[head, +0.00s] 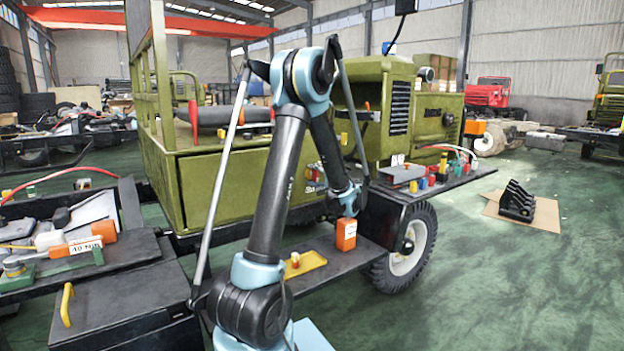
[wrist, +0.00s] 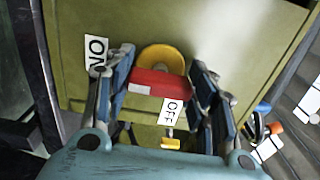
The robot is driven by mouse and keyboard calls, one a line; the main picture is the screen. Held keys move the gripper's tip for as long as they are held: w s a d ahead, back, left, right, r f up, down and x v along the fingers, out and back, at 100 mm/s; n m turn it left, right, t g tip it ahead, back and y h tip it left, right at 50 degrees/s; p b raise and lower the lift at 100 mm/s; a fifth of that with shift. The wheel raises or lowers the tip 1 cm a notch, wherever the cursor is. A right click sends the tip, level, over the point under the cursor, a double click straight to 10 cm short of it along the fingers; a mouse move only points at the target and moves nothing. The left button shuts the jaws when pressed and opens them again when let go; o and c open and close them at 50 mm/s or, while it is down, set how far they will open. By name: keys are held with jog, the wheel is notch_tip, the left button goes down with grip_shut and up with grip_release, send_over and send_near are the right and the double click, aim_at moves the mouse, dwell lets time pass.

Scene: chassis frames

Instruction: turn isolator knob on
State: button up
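The isolator knob shows in the wrist view as a red bar handle (wrist: 158,84) in front of a round yellow disc (wrist: 161,60) on an olive panel. A white ON label (wrist: 96,52) is left of it and a white OFF label (wrist: 171,111) lies just below its right end. My gripper (wrist: 163,82) has its two blue fingers apart, one at each end of the red bar. I cannot tell whether they touch it. In the head view my gripper (head: 350,200) is at the vehicle's side; the knob is not clearly visible there.
A small yellow part (wrist: 170,143) is below the OFF label. An orange box (head: 346,235) and a yellow tray (head: 303,266) are on the dark step. Coloured fittings (head: 440,170) line the shelf at right. Green floor (head: 480,270) is open at the right.

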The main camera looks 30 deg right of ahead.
jog(key=o, duration=0.4)
jog(key=shift+d+f, duration=0.1)
jog(key=shift+f, duration=0.05)
jog(key=shift+o, duration=0.2)
jog(key=shift+s, duration=0.1)
jog(key=s, duration=1.1)
jog(key=shift+s+d, duration=0.35)
jog(key=shift+d, duration=0.05)
